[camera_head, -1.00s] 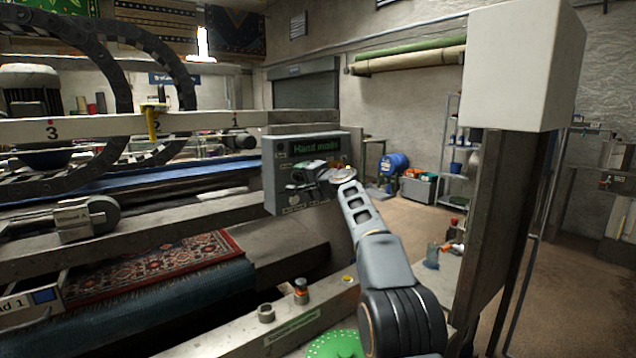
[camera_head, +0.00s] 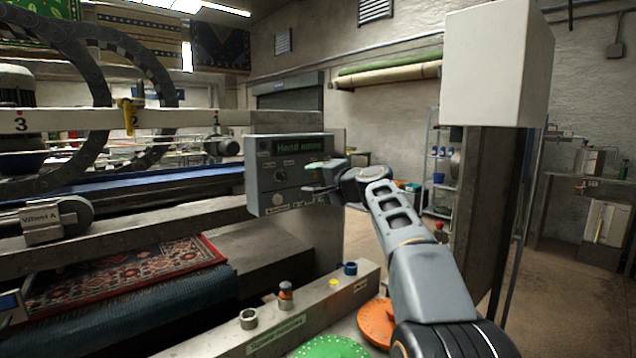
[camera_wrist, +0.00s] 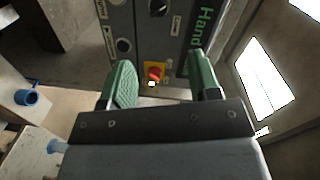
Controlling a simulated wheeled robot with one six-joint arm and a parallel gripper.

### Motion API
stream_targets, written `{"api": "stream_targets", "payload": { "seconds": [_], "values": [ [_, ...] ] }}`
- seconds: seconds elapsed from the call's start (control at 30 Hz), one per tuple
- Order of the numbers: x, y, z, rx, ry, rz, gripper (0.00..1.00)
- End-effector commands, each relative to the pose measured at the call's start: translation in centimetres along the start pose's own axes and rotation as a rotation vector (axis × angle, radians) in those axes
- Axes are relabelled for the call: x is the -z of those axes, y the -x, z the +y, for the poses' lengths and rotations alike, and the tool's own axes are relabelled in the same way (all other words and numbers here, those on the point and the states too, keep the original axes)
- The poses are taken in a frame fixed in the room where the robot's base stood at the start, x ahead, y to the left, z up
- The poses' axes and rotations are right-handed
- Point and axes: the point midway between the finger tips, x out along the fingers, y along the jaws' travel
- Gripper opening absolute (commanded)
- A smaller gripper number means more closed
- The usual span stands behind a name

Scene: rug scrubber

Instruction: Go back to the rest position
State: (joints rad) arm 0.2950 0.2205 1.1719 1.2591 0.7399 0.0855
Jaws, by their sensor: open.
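My gripper (camera_head: 322,178) is open and empty, in front of the right part of the grey control panel (camera_head: 262,190) whose display reads "Hand mode". In the wrist view my gripper (camera_wrist: 163,72) shows two green fingers spread apart, with nothing between them touching. The panel (camera_wrist: 140,25) lies beyond the fingers there. A red and yellow knob (camera_wrist: 154,73) on it shows in the gap. The arm reaches up from the lower right in the head view.
A rail with nozzles (camera_head: 284,295), a green disc (camera_head: 330,348) and an orange disc (camera_head: 377,322) lie low in front. A patterned rug (camera_head: 120,275) is on the machine at left. A post with a white box (camera_head: 495,65) stands close at right. Open floor lies beyond.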

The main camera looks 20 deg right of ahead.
Motion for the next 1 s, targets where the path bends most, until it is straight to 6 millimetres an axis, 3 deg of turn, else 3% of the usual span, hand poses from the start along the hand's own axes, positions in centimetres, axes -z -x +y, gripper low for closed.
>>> {"api": "stream_targets", "payload": {
  "seconds": [0.4,0.47,0.57,0.63,0.7,0.8,1.0],
  "values": [
    [-0.1,0.0,0.2,-0.013,0.020,-0.006,0.57],
    [-0.3,-0.2,1.6,-0.054,0.040,-0.017,0.57],
    [-1.2,-0.5,5.9,-0.168,0.072,-0.052,0.57],
    [-2.7,0.3,9.8,-0.295,0.120,-0.098,0.57],
    [-5.6,2.3,13.1,-0.450,0.193,-0.181,0.57],
    [-10.2,6.5,16.4,-0.647,0.316,-0.319,0.57],
    [-18.0,16.9,19.9,-0.933,0.573,-0.587,0.57]
  ]
}}
